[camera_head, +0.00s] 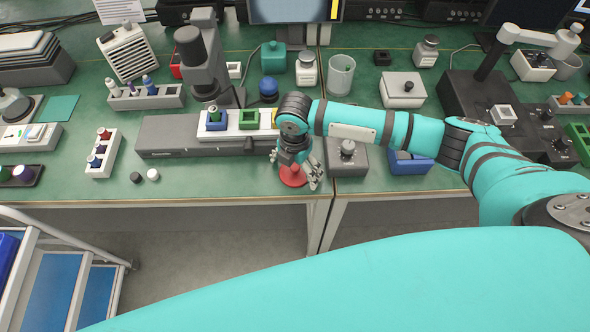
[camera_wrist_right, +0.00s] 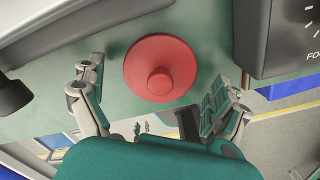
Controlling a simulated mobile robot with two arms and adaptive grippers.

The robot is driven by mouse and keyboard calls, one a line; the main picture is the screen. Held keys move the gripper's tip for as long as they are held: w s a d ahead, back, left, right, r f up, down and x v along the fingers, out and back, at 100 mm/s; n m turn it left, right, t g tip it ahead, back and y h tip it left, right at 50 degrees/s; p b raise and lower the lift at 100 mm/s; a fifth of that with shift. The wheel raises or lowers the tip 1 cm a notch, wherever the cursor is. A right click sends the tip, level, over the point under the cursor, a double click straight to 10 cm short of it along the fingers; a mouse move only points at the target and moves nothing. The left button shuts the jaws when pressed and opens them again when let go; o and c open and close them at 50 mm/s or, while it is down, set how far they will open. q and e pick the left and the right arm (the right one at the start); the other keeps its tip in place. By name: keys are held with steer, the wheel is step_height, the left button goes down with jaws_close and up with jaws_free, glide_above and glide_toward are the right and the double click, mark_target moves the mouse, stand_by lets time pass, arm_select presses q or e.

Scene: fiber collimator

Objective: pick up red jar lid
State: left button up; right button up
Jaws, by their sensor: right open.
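The red jar lid (camera_head: 292,175) lies flat on the green bench close to its front edge in the head view, partly covered by my right gripper (camera_head: 297,178). In the right wrist view the red jar lid (camera_wrist_right: 161,68) is a round disc with a small raised knob, fully visible. My right gripper (camera_wrist_right: 155,98) is open, with one finger to the left of the lid and one to the right. The fingers are apart from the lid in that view. My left gripper is not in view.
A grey box with a knob (camera_head: 347,156) stands just right of the lid. A long grey stage (camera_head: 170,137) lies behind and left. A black cap (camera_head: 135,177) and a white cap (camera_head: 153,174) lie left on the bench (camera_head: 215,182); the bench between is clear.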

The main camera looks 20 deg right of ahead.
steer(key=c, duration=1)
steer(key=shift+c, duration=0.3)
steer(key=shift+r, duration=0.1)
